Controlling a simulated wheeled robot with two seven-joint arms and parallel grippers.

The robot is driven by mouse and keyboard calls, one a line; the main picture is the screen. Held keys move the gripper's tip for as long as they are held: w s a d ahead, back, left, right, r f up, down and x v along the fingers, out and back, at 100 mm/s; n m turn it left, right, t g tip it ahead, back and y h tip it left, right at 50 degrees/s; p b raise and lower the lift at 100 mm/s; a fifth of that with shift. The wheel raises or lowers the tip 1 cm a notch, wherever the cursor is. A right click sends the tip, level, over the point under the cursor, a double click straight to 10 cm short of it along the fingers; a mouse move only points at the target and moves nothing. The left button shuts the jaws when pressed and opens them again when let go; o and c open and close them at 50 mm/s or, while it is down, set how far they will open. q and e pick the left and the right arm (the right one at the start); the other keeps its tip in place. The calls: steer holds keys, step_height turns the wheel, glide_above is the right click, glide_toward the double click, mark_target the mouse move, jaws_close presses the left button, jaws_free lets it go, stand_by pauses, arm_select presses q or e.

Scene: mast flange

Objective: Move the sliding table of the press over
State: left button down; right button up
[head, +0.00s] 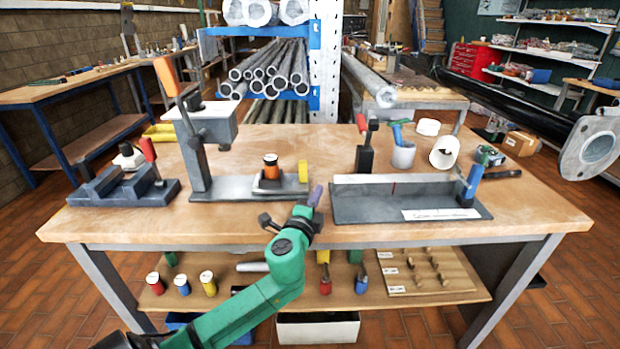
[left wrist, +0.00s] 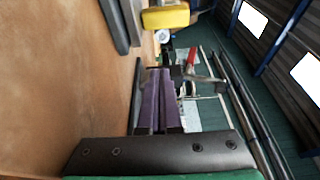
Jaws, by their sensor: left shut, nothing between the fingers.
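The press (head: 205,128) stands on the left half of the workbench, with a tall column, an orange-tipped lever and a long grey base. Its sliding table (head: 268,187) sits toward the right part of the base and carries a dark part with an orange-and-white top (head: 271,166). A yellow piece (head: 303,171) stands at the base's right end. My left gripper (head: 316,195), with purple fingers, is shut and empty, right of the base end and apart from the sliding table. Its shut fingers also show in the left wrist view (left wrist: 160,98). My right gripper is out of view.
A grey vise (head: 125,187) lies left of the press. A grey plate fixture (head: 400,200) with a blue handle stands right of my gripper. A dark mast with a flange (head: 598,150) reaches in at the right. The bench front edge is clear.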

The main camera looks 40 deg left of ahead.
arm_select(q)
steer(key=x, duration=0.7)
steer(key=s+a, duration=0.1)
steer(key=a, duration=0.1)
steer(key=shift+s+a+f, duration=0.1)
steer(key=shift+s+a, duration=0.25)
steer(key=shift+s, duration=0.05)
steer(key=shift+s+a, duration=0.25)
steer(key=shift+a, duration=0.05)
steer(key=shift+w, duration=0.1)
